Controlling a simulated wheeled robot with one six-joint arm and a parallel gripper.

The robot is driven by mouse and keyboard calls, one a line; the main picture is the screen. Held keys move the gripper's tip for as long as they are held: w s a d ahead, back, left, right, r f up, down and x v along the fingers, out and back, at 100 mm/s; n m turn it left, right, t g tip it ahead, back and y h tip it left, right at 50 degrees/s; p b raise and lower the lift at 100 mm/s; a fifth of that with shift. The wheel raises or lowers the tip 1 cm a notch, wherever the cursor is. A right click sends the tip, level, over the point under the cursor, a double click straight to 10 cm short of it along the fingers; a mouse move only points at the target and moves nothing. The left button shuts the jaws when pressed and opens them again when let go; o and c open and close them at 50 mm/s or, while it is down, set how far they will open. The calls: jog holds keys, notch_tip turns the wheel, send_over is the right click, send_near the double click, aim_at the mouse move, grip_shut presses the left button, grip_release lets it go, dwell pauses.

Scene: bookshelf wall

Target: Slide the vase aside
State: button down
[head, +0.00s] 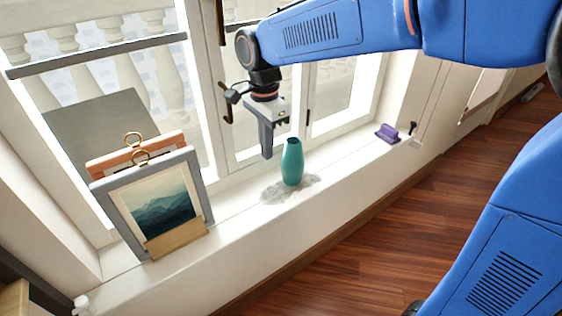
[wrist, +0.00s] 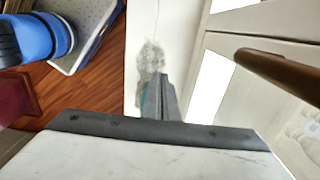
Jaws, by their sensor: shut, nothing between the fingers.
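A teal vase (head: 292,163) stands upright on the white window sill, on a grey dusty patch (head: 272,193). My gripper (head: 267,155) is shut and empty, pointing down just left of the vase; in the head view I cannot tell whether it touches it. In the wrist view my gripper's fingers (wrist: 168,100) reach toward the sill, and a sliver of the teal vase (wrist: 150,100) shows beside them. The rest of the vase is hidden there behind the fingers. The grey patch (wrist: 151,60) shows beyond.
Framed pictures (head: 165,215) lean on the sill at the left. A purple object (head: 387,133) sits on the sill at the right, with bare sill between it and the vase. Windows with handles (head: 225,105) stand behind. The wooden floor (head: 400,215) lies below the sill's front edge.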

notch_tip(320, 180, down, 10)
jog(key=shift+r, duration=0.1)
jog(key=shift+w+d+r, duration=0.1)
jog(key=shift+w+d, duration=0.25)
jog(key=shift+d, duration=0.2)
jog(key=shift+w+d, duration=0.3)
jog(key=shift+d, duration=0.2)
jog(key=shift+w+d, duration=0.5)
jog(key=shift+d, duration=0.15)
jog(key=w+d, duration=0.5)
jog(key=d, duration=0.2)
jog(key=w+d, duration=0.5)
jog(key=d, duration=0.3)
jog(key=w+d, duration=0.5)
jog(key=d, duration=0.2)
jog(key=shift+w+d, duration=0.15)
jog(key=shift+d, duration=0.2)
